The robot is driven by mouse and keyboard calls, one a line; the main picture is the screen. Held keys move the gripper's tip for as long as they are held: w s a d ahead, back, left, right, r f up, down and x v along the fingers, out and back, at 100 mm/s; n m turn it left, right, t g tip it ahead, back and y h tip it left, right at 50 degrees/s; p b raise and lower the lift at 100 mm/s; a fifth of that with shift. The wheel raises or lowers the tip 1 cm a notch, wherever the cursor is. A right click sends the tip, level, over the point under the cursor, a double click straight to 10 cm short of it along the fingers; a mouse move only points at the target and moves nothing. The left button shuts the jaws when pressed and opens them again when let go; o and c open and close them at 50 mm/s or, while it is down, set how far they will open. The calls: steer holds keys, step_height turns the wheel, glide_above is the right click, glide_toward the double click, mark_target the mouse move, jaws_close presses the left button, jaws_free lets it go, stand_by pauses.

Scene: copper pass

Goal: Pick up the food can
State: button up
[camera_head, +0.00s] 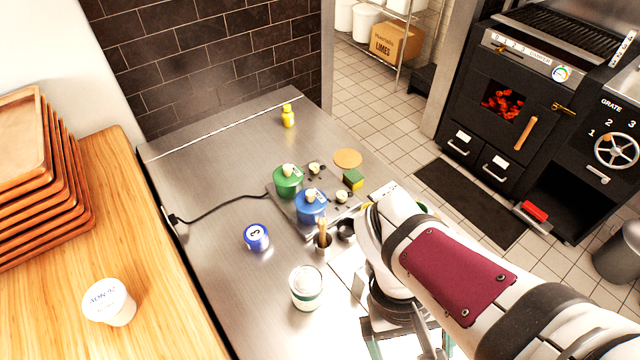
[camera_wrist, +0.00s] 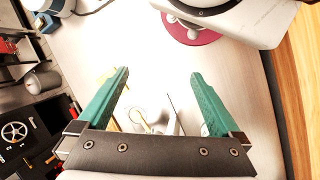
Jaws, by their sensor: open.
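A small blue can (camera_head: 256,237) with a white label stands on the steel counter, left of the stove. A larger white container with a green band (camera_head: 306,288) stands nearer, also on the steel. I cannot tell for certain which is the food can; the blue one looks most like a can. My gripper (camera_head: 402,350) is at the bottom edge of the head view, right of both and partly cut off. In the wrist view its teal fingers (camera_wrist: 158,73) are wide apart with nothing held between them. No can can be made out between them.
A stove with a green pot (camera_head: 288,181) and a blue pot (camera_head: 310,206) stands behind the cans. A utensil cup (camera_head: 323,244) and a yellow bottle (camera_head: 288,116) share the steel counter. A white tub (camera_head: 109,302) and stacked trays (camera_head: 35,180) occupy the wooden counter.

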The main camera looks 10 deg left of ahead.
steer(key=w+f+n+t+h, duration=0.2)
steer(key=w+n+h, duration=0.2)
steer(key=n, duration=0.3)
steer(key=n+t, duration=1.2)
steer(key=n, duration=0.7)
glide_above(295, 295)
steer(key=w+d, duration=0.1)
steer(key=f, duration=0.5)
steer(key=shift+d+f, duration=0.2)
steer(key=shift+f, duration=0.05)
steer(key=shift+n, duration=0.5)
steer(key=f, duration=0.6)
steer(key=shift+a+f, duration=0.35)
steer(key=x, duration=0.5)
steer(key=shift+f, duration=0.35)
jaws_close()
